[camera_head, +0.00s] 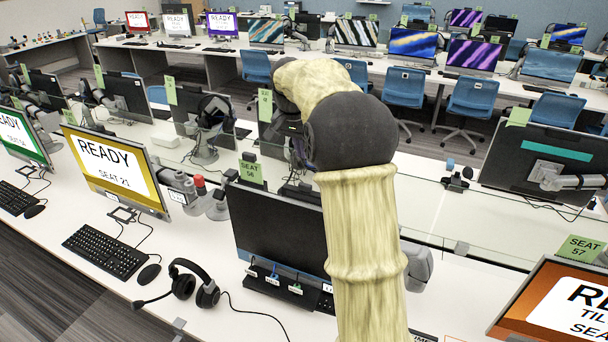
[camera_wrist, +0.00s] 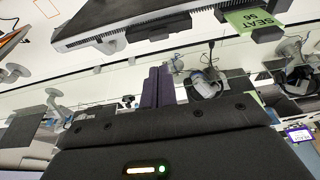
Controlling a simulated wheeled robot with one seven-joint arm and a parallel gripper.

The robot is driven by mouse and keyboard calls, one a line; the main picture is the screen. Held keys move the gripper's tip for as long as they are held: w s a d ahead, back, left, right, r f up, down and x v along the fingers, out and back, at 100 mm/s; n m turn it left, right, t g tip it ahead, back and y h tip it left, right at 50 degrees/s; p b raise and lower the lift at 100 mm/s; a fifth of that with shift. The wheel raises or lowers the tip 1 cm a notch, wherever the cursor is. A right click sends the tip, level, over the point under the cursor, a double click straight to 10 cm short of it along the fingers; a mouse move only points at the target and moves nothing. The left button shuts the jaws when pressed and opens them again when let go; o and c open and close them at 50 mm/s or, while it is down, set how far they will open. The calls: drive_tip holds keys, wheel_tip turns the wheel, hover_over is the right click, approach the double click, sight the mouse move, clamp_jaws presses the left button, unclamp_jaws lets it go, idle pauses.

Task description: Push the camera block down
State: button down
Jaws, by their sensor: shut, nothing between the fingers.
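The Seat 56 monitor (camera_head: 275,232) stands upright on the near desk, its dark screen facing me. A dark block on its top edge, likely the camera block (camera_head: 297,190), is partly hidden by my arm. In the wrist view the monitor's vented edge (camera_wrist: 92,38) crosses the top, with that dark block (camera_wrist: 150,31) near its middle. My gripper's purple fingers (camera_wrist: 159,72) are together and empty, pointing toward the block with a visible gap between. In the head view my gripper is mostly hidden behind my arm, above and behind the monitor's top.
A green SEAT 56 tag (camera_head: 251,170) stands by the monitor's top left corner. A headset (camera_head: 190,284) lies left of the monitor. The yellow Seat 21 monitor (camera_head: 115,170) is further left, and the orange Seat 57 monitor (camera_head: 555,305) is at right.

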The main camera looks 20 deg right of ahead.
sight(306, 184)
drive_tip(key=p+x, duration=0.1)
drive_tip(key=x, duration=0.2)
drive_tip(key=p+x, duration=0.1)
drive_tip(key=x, duration=0.2)
drive_tip(key=p+x, duration=0.1)
drive_tip(key=x, duration=0.2)
drive_tip(key=shift+s+a+f+p, duration=0.3)
drive_tip(key=shift+f, duration=0.4)
